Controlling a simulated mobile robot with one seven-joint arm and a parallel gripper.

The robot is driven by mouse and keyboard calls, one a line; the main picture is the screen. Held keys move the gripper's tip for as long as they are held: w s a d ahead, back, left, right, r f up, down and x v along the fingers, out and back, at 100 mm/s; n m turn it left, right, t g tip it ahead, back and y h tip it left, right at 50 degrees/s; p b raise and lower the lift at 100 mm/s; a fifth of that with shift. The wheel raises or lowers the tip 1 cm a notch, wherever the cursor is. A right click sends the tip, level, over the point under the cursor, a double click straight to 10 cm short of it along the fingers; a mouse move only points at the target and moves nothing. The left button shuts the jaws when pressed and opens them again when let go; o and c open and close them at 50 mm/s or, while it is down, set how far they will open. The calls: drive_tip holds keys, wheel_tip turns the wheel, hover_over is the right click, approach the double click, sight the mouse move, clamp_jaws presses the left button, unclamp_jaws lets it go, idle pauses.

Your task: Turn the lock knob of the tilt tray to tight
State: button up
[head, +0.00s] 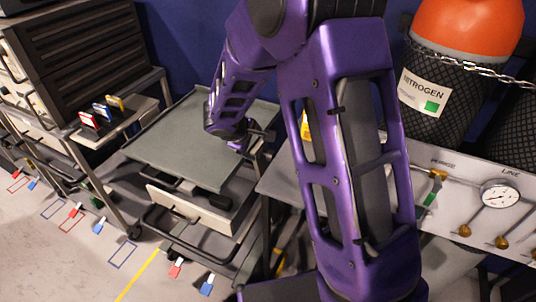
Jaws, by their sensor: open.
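The grey tray (168,146), which looks like the tilt tray, is the flat top of a cart in the middle of the head view. My gripper (241,146) is at the tray's right side, small and partly hidden by my own wrist. It is open, with nothing seen between its fingers. I cannot tell whether it touches the tray or is just above it. I cannot make out the lock knob; my wrist and arm cover part of the tray's right side.
A drawer (188,208) and dark handles are below the tray. A dark cabinet (75,50) stands at left. A chained nitrogen cylinder (440,95) and a panel with a gauge (500,195) are at right. Floor at lower left is open, with coloured tags.

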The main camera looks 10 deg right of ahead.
sight(267, 153)
drive_tip(key=b+x, duration=0.1)
drive_tip(key=x, duration=1.2)
drive_tip(key=shift+w+d+f, duration=0.1)
drive_tip(key=shift+w+f, duration=0.05)
drive_tip(key=shift+f, duration=0.05)
drive_tip(key=shift+c, duration=0.4)
clamp_jaws()
drive_tip(key=shift+r+p, duration=0.2)
drive_tip(key=shift+p, duration=0.35)
